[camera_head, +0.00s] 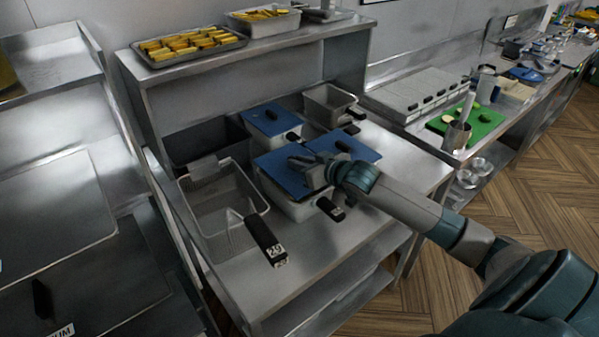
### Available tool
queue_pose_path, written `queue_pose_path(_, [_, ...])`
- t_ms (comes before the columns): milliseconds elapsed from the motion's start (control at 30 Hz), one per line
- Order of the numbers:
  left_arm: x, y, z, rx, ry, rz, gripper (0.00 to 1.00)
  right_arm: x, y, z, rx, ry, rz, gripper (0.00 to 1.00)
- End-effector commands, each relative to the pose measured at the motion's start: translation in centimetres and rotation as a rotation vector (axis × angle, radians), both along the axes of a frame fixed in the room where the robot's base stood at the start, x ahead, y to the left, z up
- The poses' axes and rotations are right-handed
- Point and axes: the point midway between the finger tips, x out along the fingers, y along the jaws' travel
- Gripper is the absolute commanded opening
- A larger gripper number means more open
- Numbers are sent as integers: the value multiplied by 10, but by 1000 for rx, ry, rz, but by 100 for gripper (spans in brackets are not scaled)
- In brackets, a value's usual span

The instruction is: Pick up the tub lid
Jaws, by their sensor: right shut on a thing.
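Blue tub lids cover the metal tubs on the steel counter. The front-left lid (278,178) lies under my right gripper (300,163), over a steel tub (305,208). My right gripper is shut at the middle of this lid, on what looks like its handle, which the fingers hide. I cannot tell whether the lid is clear of the tub. A second blue lid (362,150) with a black handle is just to the right, partly behind my gripper. A third blue lid (268,119) with a black handle is behind. My left gripper is not in view.
An empty wire fry basket (222,205) with a black handle stands left of the tubs. Another basket (330,100) is at the back right. A shelf above holds a tray of yellow fries (160,58). The counter's front (270,305) has bare room.

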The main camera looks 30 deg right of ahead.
Motion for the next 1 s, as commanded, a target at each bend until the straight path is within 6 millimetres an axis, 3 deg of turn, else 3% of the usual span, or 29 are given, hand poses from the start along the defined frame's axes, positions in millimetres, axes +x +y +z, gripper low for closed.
queue_pose_path(67, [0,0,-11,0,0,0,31,1,0,13,-3,-5,2,0])
queue_pose_path(400, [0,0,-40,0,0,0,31,33,-62,50,-5,-3,-3,0])
queue_pose_path(600, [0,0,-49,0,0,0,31,47,-87,68,-3,-1,-2,0])
queue_pose_path(1000, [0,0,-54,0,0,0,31,55,-103,81,-1,1,0,0])
